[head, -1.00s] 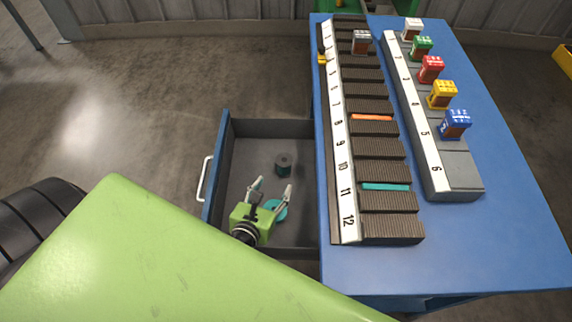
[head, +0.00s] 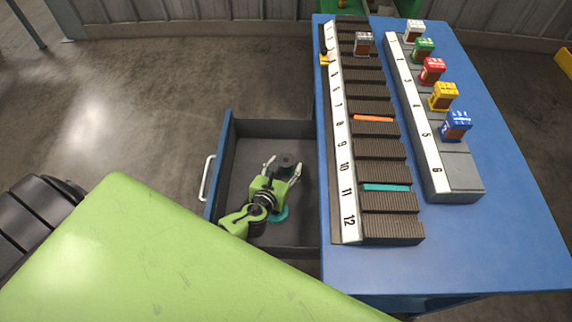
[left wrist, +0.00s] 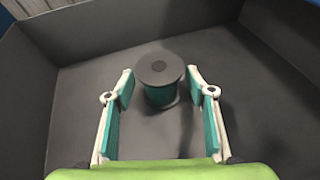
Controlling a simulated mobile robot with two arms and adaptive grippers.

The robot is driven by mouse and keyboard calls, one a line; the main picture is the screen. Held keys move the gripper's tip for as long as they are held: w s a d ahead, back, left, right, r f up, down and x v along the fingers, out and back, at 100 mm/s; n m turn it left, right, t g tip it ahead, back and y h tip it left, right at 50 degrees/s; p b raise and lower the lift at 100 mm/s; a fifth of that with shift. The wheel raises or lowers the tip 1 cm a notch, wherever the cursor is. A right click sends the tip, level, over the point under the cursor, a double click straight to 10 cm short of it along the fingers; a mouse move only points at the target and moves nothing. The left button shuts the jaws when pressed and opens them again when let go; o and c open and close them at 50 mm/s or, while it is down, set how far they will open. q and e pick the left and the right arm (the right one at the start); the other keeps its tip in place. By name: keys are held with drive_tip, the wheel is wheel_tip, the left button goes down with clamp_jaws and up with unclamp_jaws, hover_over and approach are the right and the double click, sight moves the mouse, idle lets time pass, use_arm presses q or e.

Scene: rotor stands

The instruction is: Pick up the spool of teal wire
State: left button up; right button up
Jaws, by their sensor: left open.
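The spool of teal wire (left wrist: 160,93) stands upright in the open drawer, with dark grey end discs and teal winding between them. In the head view it shows as a small dark cylinder (head: 287,162) at the tips of my left gripper (head: 284,172). In the left wrist view the open fingers of my left gripper (left wrist: 160,88) have one tip on each side of the spool, with a gap showing on both sides. A teal disc-like thing (head: 280,214) lies in the drawer, mostly hidden under my left gripper. My right gripper is not in view.
The drawer (head: 227,165) has raised walls around the spool. The blue bench (head: 450,250) beside it carries a numbered ribbed rack (head: 392,229) and a grey stand (head: 459,172) with several coloured blocks.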

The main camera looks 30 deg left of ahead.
use_arm(q)
drive_tip(key=shift+x, duration=0.95)
drive_tip(key=shift+s, duration=0.1)
drive_tip(key=c, duration=1.4)
drive_tip(key=shift+o, duration=0.2)
drive_tip(key=shift+r, duration=0.1)
